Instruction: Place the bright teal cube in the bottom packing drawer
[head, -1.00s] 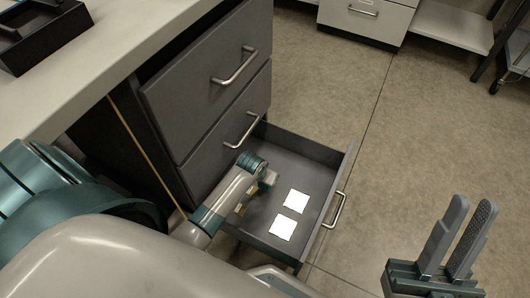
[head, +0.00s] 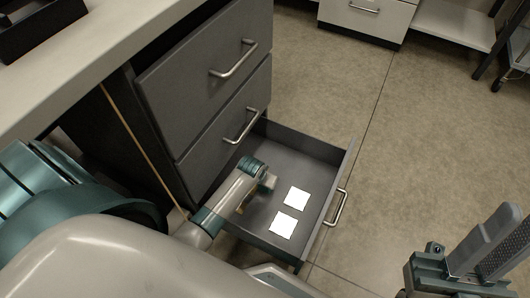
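The bottom packing drawer (head: 318,147) is pulled out, a dark grey box with a silver handle. My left arm reaches down into it, its teal-capped wrist over the drawer's left part. A small pale part at the wrist's end (head: 267,183) shows, but the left fingers cannot be made out, and what they hold, if anything, is hidden. I see no bright teal cube in this view. My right gripper (head: 508,228) is at the lower right, over the floor, away from the drawer. Its two grey fingers point up and right, apart, with nothing visible between them.
Two white squares (head: 297,196) (head: 283,225) lie on the drawer floor, right of my wrist. Two closed drawers (head: 205,75) (head: 225,132) stand above, under a pale countertop (head: 95,65) with a black tray (head: 40,27). Open floor (head: 420,130) lies to the right.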

